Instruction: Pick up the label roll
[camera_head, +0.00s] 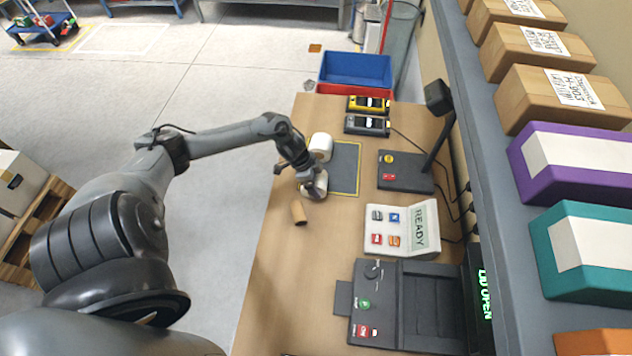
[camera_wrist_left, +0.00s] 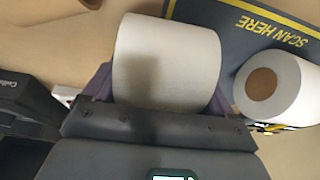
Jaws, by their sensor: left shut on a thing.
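A white label roll (camera_wrist_left: 167,55) fills the space between the fingers of my left gripper (camera_wrist_left: 163,95) in the left wrist view. The gripper is shut on it. In the head view my left gripper (camera_head: 313,184) is at the left edge of the scan mat, with the held roll (camera_head: 320,181) partly hidden by the fingers. I cannot tell whether this roll touches the table. A second white roll (camera_head: 320,146) stands just beyond it in the head view. In the left wrist view this roll (camera_wrist_left: 283,85) shows its brown core, right of the gripper. My right gripper is not in view.
The dark scan mat (camera_head: 346,166) lies beside the rolls. A brown cardboard tube (camera_head: 299,213) lies nearer on the table (camera_head: 290,270). Handheld devices (camera_head: 367,125), a scanner stand (camera_head: 405,172) and a button panel (camera_head: 401,228) stand to the right. A blue bin (camera_head: 356,69) is beyond.

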